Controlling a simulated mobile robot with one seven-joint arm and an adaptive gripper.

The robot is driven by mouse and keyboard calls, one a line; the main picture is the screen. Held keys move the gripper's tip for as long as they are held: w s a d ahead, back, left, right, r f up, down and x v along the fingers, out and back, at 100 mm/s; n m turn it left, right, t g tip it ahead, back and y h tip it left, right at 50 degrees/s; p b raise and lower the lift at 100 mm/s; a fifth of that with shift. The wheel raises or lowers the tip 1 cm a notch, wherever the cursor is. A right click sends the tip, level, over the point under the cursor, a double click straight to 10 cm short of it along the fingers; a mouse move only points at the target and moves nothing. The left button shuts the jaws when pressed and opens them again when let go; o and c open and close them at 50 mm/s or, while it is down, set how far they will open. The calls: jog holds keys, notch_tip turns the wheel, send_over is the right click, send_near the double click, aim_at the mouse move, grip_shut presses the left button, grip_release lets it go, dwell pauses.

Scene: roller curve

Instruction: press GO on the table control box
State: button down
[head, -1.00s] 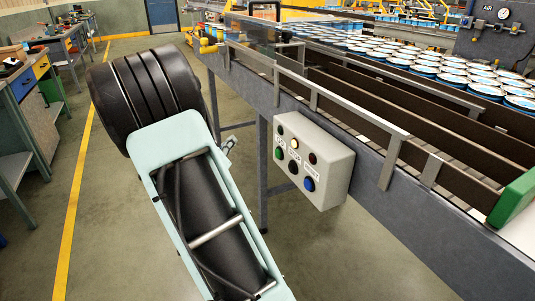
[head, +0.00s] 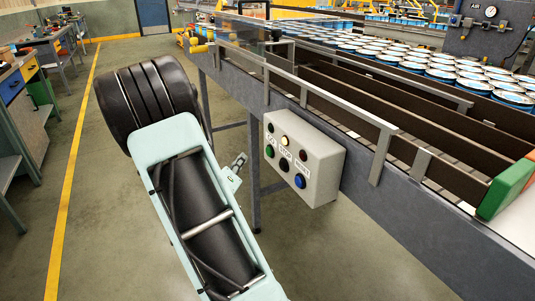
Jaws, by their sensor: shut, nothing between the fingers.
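The grey control box (head: 318,165) is fixed to the side of the conveyor table. Its face has labels that seem to read GO, STOP and RESET. The green button (head: 270,151) is under the GO label at the left, a dark button (head: 284,165) is in the middle, and a blue button (head: 299,180) is at the right. Above them are lamps; the middle lamp (head: 285,140) looks pale and bright, the others dark. A small metal part of my gripper (head: 237,167) shows beside my arm, left of the box and apart from it. My arm hides the rest.
The conveyor table (head: 395,228) runs along the right with metal guide rails and many cans behind. A table leg (head: 254,180) stands just left of the box. A green block (head: 505,190) sits at the right end. Floor is open left, with workbenches beyond.

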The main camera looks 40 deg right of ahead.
jog(key=shift+s+d+b, duration=0.1)
jog(key=shift+s+d, duration=0.1)
jog(key=shift+d, duration=0.7)
jog(key=shift+s+d+b, duration=0.15)
jog(key=shift+s+d, duration=0.1)
jog(key=shift+d, duration=0.65)
jog(key=shift+s+d+b, duration=0.1)
jog(key=shift+s+d, duration=0.1)
jog(key=shift+d, duration=0.7)
jog(key=shift+s+d, duration=0.1)
jog(key=shift+d, duration=0.3)
jog(key=shift+s+d, duration=0.1)
jog(key=shift+d, duration=0.4)
jog(key=shift+a, duration=0.1)
jog(key=shift+w+a, duration=0.2)
jog(key=shift+a, duration=0.6)
jog(key=shift+w+a, duration=0.2)
jog(key=shift+a, duration=0.6)
jog(key=shift+w+a, duration=0.2)
jog(key=shift+a, duration=0.65)
jog(key=shift+w+a, duration=0.2)
jog(key=shift+a, duration=0.6)
